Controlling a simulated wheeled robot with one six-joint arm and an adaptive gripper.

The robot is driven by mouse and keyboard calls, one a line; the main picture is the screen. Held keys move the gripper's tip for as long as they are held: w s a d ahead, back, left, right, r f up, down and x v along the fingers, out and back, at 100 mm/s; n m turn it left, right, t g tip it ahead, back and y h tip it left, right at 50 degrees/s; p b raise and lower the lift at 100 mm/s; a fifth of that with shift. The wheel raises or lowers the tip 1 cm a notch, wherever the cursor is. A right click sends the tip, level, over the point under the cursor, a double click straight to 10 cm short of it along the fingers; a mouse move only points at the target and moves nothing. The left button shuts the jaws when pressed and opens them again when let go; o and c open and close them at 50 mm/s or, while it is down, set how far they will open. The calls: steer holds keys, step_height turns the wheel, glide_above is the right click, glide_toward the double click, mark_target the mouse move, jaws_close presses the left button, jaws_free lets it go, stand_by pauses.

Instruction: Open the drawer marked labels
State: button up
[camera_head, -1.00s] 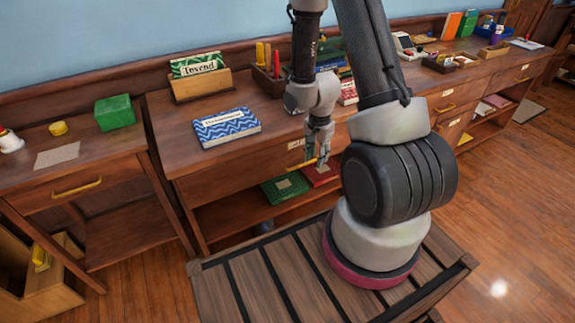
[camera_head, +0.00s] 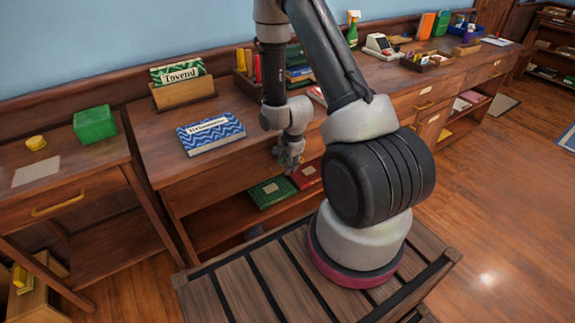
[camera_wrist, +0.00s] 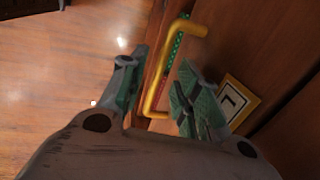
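A yellow bar handle (camera_wrist: 160,75) shows in the wrist view on a brown wooden drawer front (camera_wrist: 225,50). Beside it is a yellow-framed label plate (camera_wrist: 237,100), only partly in view, with its lettering too unclear to read fully. My gripper (camera_wrist: 163,92) is open, with a green-padded finger on each side of the handle; I cannot tell whether either touches it. In the head view my gripper (camera_head: 290,160) is at the middle desk's drawer front (camera_head: 215,183), hiding the handle. The drawer looks closed.
Green (camera_head: 268,192) and red (camera_head: 305,175) books lie on the shelf below. The left desk has another yellow-handled drawer (camera_head: 65,200). Open floor lies at the right.

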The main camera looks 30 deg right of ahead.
steer(key=shift+w+f, duration=0.1)
steer(key=shift+f, duration=0.35)
jaws_close()
